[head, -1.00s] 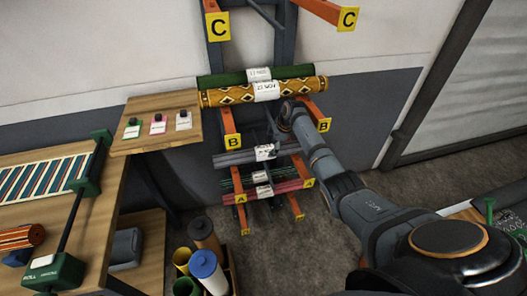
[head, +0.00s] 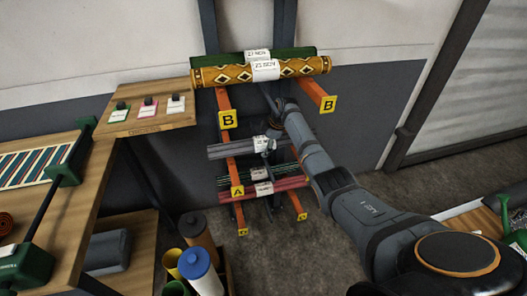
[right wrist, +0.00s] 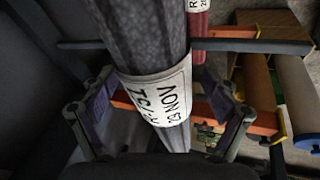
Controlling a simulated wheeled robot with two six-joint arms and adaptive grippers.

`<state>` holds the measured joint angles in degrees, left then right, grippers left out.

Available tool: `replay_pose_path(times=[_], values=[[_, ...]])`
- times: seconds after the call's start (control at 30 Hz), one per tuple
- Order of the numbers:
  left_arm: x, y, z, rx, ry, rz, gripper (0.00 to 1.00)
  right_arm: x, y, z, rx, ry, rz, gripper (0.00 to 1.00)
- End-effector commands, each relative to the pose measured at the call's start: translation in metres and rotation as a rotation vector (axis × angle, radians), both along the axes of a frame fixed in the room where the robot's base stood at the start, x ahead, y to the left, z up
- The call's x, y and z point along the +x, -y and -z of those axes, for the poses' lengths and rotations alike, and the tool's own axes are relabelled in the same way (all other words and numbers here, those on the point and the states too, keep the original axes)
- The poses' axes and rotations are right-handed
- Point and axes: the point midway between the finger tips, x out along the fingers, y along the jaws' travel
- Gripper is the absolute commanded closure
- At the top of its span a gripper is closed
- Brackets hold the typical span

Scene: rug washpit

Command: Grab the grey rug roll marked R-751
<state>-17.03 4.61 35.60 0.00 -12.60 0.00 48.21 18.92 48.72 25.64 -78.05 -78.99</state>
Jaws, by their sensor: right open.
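A grey rug roll (head: 232,151) with a white tag lies across the rack below the B arms in the head view. In the right wrist view the mottled grey roll (right wrist: 148,35) runs down the middle. Its tag (right wrist: 160,95) shows upside-down print with NOV; I cannot read its full number. My right gripper (right wrist: 165,115) is open, one finger on each side of the roll, with visible gaps. In the head view my right gripper (head: 270,143) is small and partly hidden behind its own arm. My left gripper is out of view.
A yellow patterned roll (head: 210,76) and a green roll (head: 300,53) lie on the B arms (head: 315,92) above. A red roll (head: 291,183) and a dark green striped roll lie below. A sample shelf (head: 150,97) and workbench (head: 100,190) stand left; upright rolls (head: 200,272) stand below.

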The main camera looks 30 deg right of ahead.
Motion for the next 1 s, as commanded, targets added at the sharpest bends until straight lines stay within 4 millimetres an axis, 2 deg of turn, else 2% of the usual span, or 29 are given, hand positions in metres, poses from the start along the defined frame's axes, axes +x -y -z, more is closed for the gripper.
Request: replay_pose_path(times=[0.17, 0.73, 1.0], values=[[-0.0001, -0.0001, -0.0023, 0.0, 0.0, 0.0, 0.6, 0.0002, 0.0001, -0.0027, 0.0, 0.001, 0.0, 0.14], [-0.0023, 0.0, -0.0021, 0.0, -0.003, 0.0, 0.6, 0.0, 0.0004, -0.0025, 0.0, 0.001, 0.0, 0.91], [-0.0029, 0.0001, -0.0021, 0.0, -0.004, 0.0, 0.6, 0.001, 0.0005, -0.005, -0.001, 0.004, 0.0, 0.93]])
